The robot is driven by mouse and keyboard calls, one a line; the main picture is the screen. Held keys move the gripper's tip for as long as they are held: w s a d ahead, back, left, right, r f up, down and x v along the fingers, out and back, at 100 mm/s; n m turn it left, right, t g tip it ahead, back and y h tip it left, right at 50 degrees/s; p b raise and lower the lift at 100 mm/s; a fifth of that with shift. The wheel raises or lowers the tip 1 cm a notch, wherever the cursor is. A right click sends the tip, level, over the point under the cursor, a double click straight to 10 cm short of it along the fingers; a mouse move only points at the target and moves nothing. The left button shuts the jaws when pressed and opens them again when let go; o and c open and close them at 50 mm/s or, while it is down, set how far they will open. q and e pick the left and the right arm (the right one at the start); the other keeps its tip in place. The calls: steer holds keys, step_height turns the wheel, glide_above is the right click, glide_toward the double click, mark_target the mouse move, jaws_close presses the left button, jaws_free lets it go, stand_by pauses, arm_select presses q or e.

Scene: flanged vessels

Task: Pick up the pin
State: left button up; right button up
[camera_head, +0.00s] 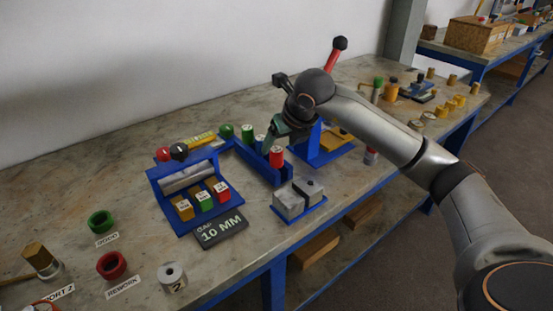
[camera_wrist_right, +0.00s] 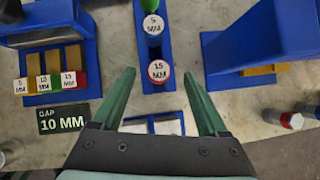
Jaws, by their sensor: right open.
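Several capped pins stand in a blue rack (camera_head: 250,160). My right gripper (camera_head: 271,139) is above the rack. Its green fingers are open and empty, and in the wrist view the tips (camera_wrist_right: 158,73) appear either side of the 15 MM pin; the height gap is unclear. Which pin is meant cannot be told. My left gripper is out of view.
A blue gauge stand (camera_head: 160,178) with labelled blocks and a 10 MM sign (camera_head: 221,229) is left of the rack. Grey metal blocks (camera_head: 289,203) sit in front. A blue stand (camera_head: 318,150) is to the right. A red-topped pin (camera_wrist_right: 291,120) is farther right.

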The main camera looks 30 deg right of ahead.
mark_target(277, 150)
steer(key=x, duration=0.4)
steer(key=shift+a+f, duration=0.1)
steer(key=shift+f, duration=0.1)
steer(key=shift+c, duration=0.4)
jaws_close()
